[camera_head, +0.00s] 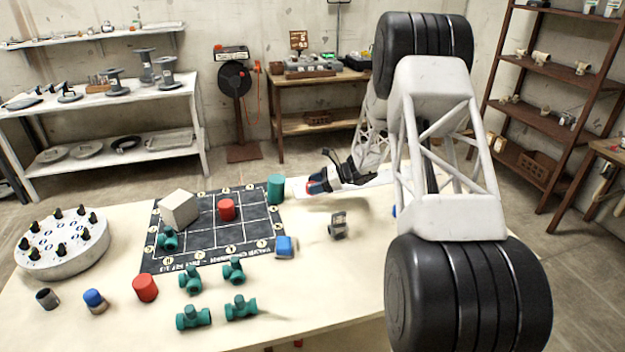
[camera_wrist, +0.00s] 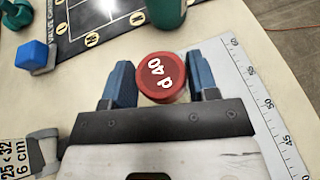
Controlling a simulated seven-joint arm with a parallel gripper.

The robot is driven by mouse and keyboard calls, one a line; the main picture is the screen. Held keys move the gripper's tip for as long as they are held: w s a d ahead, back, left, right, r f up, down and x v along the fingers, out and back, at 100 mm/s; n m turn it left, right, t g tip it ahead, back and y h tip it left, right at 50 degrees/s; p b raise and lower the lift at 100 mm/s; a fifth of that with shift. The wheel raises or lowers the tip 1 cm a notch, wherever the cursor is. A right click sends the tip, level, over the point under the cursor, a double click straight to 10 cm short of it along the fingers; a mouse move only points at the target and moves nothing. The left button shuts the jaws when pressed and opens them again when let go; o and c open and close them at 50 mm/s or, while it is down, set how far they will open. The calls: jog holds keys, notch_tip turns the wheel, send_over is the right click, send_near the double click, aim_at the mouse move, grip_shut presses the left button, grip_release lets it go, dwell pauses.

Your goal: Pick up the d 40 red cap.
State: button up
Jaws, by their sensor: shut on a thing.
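The red cap marked "d 40" (camera_wrist: 160,76) sits between the two blue fingers of my gripper (camera_wrist: 162,84) in the wrist view, its lettered face toward the camera. My gripper is shut on it. In the head view my gripper (camera_head: 319,184) is at the table's far side, just right of the green cylinder, and only a bit of red shows at its fingers. I cannot tell whether the cap touches the table. Two other red caps show: one on the dark mat (camera_head: 227,210) and one on the table at the front left (camera_head: 145,288).
A green cylinder (camera_head: 276,189) stands close by at the mat's corner; it also shows in the wrist view (camera_wrist: 166,12). A ruler (camera_wrist: 262,105) lies beside my gripper. The dark mat (camera_head: 205,243) holds a grey block (camera_head: 179,209). Several green valves stand in front.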

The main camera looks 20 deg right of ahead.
jog(key=shift+s+a+r, duration=0.15)
jog(key=shift+s, duration=1.05)
jog(key=shift+s+a+r, duration=0.1)
jog(key=shift+s, duration=1.15)
jog(key=shift+s+a+r, duration=0.15)
jog(key=shift+s, duration=1.05)
